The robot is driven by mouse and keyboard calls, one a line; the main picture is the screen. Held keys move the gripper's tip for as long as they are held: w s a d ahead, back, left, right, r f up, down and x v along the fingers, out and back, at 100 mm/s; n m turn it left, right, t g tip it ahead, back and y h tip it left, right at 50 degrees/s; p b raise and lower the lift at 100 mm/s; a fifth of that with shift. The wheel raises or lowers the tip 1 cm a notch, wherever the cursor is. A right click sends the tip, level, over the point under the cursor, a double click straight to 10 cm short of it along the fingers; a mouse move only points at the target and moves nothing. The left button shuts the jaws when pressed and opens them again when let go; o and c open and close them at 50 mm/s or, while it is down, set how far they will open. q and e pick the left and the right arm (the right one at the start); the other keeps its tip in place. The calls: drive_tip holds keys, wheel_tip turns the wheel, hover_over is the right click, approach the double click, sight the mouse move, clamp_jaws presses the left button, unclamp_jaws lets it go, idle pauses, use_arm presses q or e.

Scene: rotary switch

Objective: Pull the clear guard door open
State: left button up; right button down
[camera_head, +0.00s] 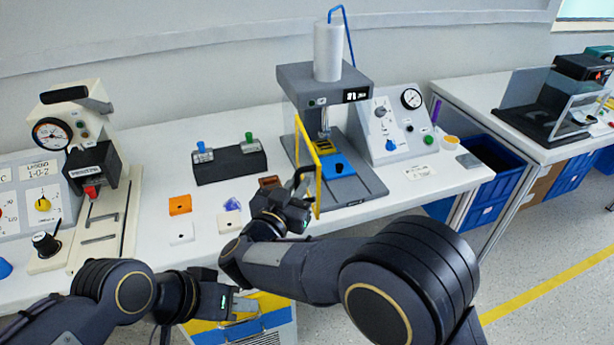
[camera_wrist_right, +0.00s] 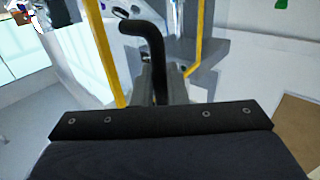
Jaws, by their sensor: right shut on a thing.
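The clear guard door (camera_head: 308,146) has a yellow frame and stands at the left front of the grey press (camera_head: 325,90). It is seen nearly edge-on, swung out from the press front. Its black bent handle (camera_head: 303,171) also shows in the right wrist view (camera_wrist_right: 150,40). My right gripper (camera_head: 296,192) is shut on the handle, and in the wrist view its fingers close around the lower part. My left gripper (camera_head: 250,303) is low in front of the table, away from the door; its finger gap is unclear.
A blue block (camera_head: 338,166) sits on the press base. A sloped gauge panel (camera_head: 392,122) stands to the right. Left of the press are a black switch box (camera_head: 229,163) and small orange and white blocks. A cream machine (camera_head: 92,150) stands at the far left.

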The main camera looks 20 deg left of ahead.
use_arm(q)
drive_tip(key=shift+s+a+r, duration=0.1)
drive_tip(key=shift+a+r, duration=0.2)
drive_tip(key=shift+a, duration=0.05)
use_arm(e)
drive_tip(key=shift+s+a+r, duration=0.1)
drive_tip(key=shift+s+a, duration=0.05)
drive_tip(key=shift+a, duration=0.5)
drive_tip(key=c, duration=1.8)
unclamp_jaws()
use_arm(q)
drive_tip(key=shift+s, duration=0.1)
